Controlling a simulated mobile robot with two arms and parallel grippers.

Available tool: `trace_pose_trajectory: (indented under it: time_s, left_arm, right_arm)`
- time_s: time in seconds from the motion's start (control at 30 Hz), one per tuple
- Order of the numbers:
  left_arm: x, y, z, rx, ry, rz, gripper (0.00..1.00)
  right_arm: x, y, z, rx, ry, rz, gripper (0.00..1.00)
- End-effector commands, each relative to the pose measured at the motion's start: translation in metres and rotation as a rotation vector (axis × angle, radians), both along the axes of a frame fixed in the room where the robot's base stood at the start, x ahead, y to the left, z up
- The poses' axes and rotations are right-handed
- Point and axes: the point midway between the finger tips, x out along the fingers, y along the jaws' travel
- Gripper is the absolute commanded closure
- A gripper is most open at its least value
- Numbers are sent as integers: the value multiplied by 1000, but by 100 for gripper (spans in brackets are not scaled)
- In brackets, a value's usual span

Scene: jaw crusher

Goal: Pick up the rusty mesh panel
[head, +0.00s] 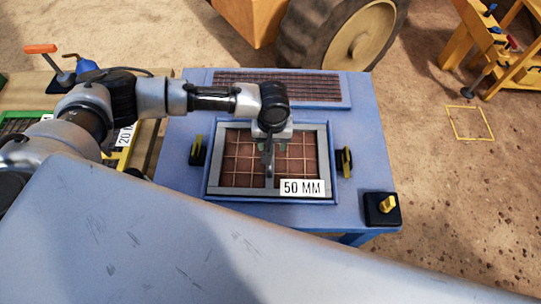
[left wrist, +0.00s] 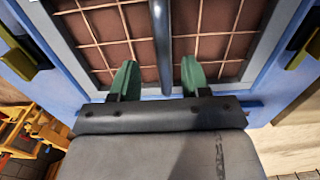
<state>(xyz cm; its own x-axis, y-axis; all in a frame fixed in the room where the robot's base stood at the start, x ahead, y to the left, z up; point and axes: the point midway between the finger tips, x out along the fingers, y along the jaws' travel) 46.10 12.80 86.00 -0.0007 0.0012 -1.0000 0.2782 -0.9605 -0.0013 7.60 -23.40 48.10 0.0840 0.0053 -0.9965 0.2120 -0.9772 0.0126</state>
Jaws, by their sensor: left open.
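The rusty mesh panel (head: 233,178) lies in a blue recess on the blue table. It has a grey frame, a tan wire grid over reddish brown, a grey centre bar and a "50 MM" label. In the left wrist view the mesh (left wrist: 104,24) and the bar (left wrist: 161,38) show close up. My left gripper (head: 268,146) is over the middle of the panel, pointing down. In the left wrist view its green fingertips (left wrist: 158,73) are apart, one on each side of the bar, with gaps to it. My right gripper is not in view.
Black-and-yellow clamps (head: 197,150) and (head: 344,162) flank the recess. A yellow knob on a black box (head: 382,207) sits at the table's front right corner. A slotted dark grille (head: 277,87) lies behind. A "20 M…" labelled screen (head: 124,138) is at left, partly hidden.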

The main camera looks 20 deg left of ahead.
Motion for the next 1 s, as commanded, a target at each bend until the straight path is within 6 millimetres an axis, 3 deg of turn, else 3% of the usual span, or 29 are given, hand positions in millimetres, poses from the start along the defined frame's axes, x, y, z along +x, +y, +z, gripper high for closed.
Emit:
trace_pose_trajectory:
  time_s: [0.4,0.67,1.0]
  left_arm:
    - [0,4,-50,0,1,-2,54]
    - [0,5,-54,-1,0,-1,54]
    - [0,5,-53,-1,0,-1,100]
  right_arm:
    - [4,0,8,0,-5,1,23]
    - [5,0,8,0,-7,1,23]
    - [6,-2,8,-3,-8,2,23]
